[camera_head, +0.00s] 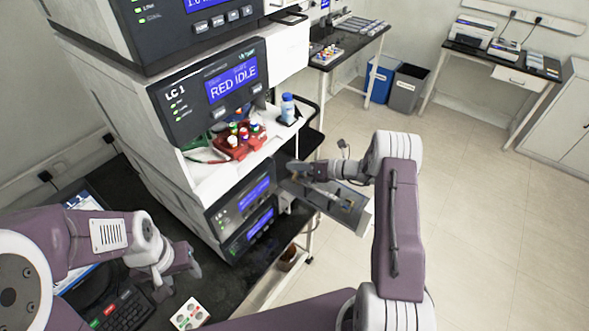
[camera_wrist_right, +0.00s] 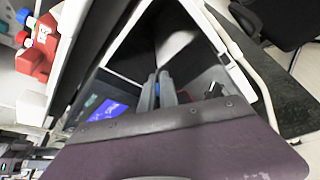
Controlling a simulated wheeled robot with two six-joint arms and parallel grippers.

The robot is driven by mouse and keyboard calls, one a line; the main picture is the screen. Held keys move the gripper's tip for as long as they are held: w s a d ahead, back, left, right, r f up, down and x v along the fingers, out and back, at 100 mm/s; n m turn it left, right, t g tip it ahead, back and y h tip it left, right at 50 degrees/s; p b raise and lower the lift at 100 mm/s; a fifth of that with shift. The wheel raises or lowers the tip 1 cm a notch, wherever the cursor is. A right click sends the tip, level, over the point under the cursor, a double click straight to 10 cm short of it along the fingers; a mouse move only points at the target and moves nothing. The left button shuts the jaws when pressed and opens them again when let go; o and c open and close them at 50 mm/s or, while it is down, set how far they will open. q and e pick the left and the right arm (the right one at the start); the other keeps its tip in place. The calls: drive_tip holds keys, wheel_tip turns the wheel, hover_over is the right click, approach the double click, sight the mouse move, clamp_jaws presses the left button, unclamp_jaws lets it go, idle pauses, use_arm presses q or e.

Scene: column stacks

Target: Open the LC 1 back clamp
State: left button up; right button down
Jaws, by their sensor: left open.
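The LC 1 stack (camera_head: 205,95) stands at the left, its upper screen reading "RED IDLE". Below its white shelf, a lower compartment stands open, with a grey door or tray (camera_head: 345,205) swung out to the right. My right gripper (camera_head: 292,172) reaches in at this opening. In the wrist view its two fingers (camera_wrist_right: 157,92) are close together inside the dark compartment, with something blue near the tips. The back clamp is not clearly visible. My left gripper (camera_head: 182,268) is open and empty over the bench.
A red vial rack (camera_head: 238,145) and a blue-capped bottle (camera_head: 288,108) stand on the white shelf just above the opening. The floor at right is clear.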

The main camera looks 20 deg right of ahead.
drive_tip(key=shift+w+d+f+m+y+b, duration=0.2)
drive_tip(key=shift+m+y+b, duration=0.25)
drive_tip(key=shift+m, duration=0.35)
drive_tip(key=c, duration=1.6)
unclamp_jaws()
drive_tip(key=shift+r, duration=0.1)
wheel_tip(320, 180, up, 4)
drive_tip(key=shift+d+f+b, duration=0.1)
drive_tip(key=shift+b, duration=0.6)
drive_tip(key=s+d+r, duration=0.2)
drive_tip(key=s, duration=0.1)
drive_tip(key=s+d+r+b, duration=0.1)
drive_tip(key=s+d+r, duration=0.1)
drive_tip(key=s+d, duration=0.1)
drive_tip(key=s+d+r, duration=0.2)
drive_tip(key=r, duration=0.1)
drive_tip(key=shift+s+d+b, duration=0.3)
drive_tip(key=shift+s+d, duration=0.05)
drive_tip(key=shift+s, duration=0.05)
